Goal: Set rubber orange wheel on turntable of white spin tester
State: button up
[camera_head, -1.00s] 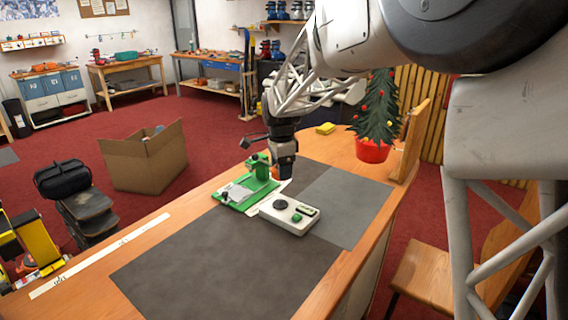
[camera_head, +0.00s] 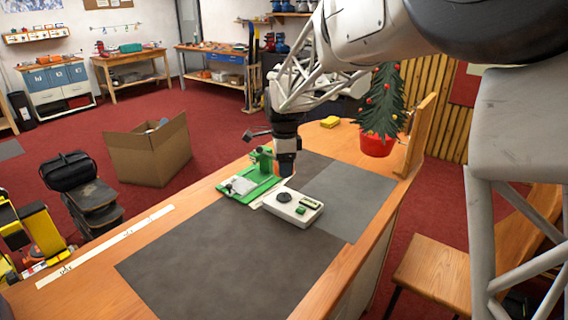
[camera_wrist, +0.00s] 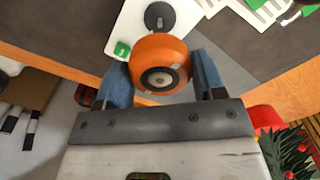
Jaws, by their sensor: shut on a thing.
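The white spin tester (camera_head: 303,212) lies on the bench mat, with its dark round turntable (camera_head: 284,197) and a green button on top. In the wrist view, the tester (camera_wrist: 132,29) is beyond the fingers, and its bare turntable (camera_wrist: 159,16) shows just past the wheel. My gripper (camera_wrist: 161,71) is shut on the orange wheel (camera_wrist: 146,49), with one blue finger on each side. In the head view, my gripper (camera_head: 287,167) is above and just behind the tester. The wheel cannot be made out there.
A green device (camera_head: 262,178) stands close to the left of the tester. A potted Christmas tree (camera_head: 376,143) and a yellow sponge (camera_head: 330,122) stand at the far end of the bench (camera_head: 100,269). The dark mat (camera_head: 220,260) in front is clear.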

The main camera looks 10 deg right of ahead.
jog(key=shift+f, duration=2.85)
jog(key=shift+f, duration=1.1)
jog(key=o, duration=1.1)
jog(key=shift+o, duration=0.4)
jog(key=shift+r, duration=0.2)
jog(key=shift+r, duration=3.55)
jog(key=shift+r, duration=0.15)
jog(key=shift+r, duration=1.85)
